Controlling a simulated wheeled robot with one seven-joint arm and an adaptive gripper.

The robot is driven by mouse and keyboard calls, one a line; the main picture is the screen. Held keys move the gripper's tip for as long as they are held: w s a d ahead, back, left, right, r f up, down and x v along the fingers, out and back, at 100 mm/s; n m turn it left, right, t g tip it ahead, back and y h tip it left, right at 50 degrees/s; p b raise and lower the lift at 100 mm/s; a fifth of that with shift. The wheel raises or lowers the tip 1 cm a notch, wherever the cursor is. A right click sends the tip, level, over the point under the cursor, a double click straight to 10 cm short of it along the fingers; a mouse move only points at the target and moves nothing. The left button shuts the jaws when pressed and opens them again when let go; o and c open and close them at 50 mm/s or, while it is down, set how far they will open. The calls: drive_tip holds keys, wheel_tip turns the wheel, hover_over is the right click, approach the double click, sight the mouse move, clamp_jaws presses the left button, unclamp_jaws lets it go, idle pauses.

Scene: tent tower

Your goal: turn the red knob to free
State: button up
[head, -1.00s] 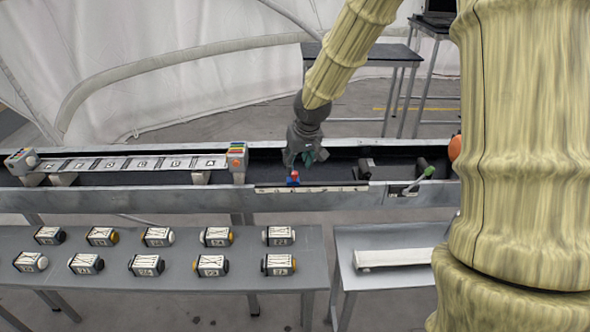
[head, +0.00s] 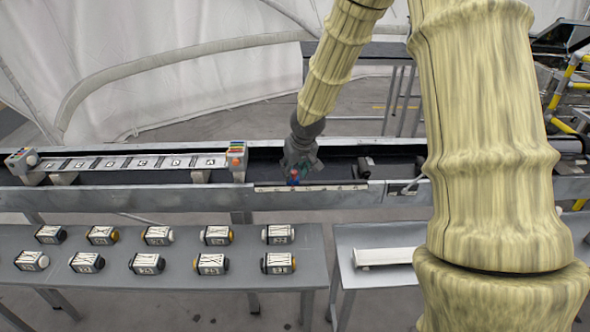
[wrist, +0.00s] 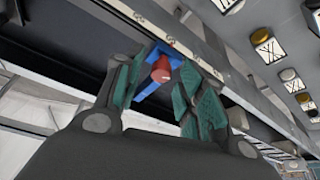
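The red knob (wrist: 161,69) sits on a blue piece (wrist: 170,55) at the trough's near rail in the wrist view. In the head view the red knob (head: 294,173) is small and partly covered by my gripper (head: 300,168). In the wrist view my gripper (wrist: 165,88) is open, with one teal-padded finger to each side of the knob. The knob shows between the fingertips, and I see no finger closed on it. Whether a pad touches it, I cannot tell.
The long grey trough (head: 130,198) runs across the scene, with a labelled strip (head: 140,162) at its left. A white bar (head: 385,256) lies on the right table. My arm hides the trough's right part.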

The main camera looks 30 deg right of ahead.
clamp_jaws()
drive_tip(key=shift+r+p, duration=0.1)
drive_tip(key=shift+p, duration=0.2)
drive_tip(key=shift+r+n+y+p, duration=0.15)
drive_tip(key=shift+n+y+p, duration=0.25)
drive_tip(key=shift+p, duration=0.5)
drive_tip(key=n+p, duration=0.2)
drive_tip(key=p, duration=0.2)
drive_tip(key=shift+d+n+y, duration=0.1)
drive_tip(key=shift+n+y, duration=0.3)
drive_tip(key=shift+f+n+p, duration=0.25)
drive_tip(key=shift+n+p, duration=0.15)
drive_tip(key=shift+p, duration=0.1)
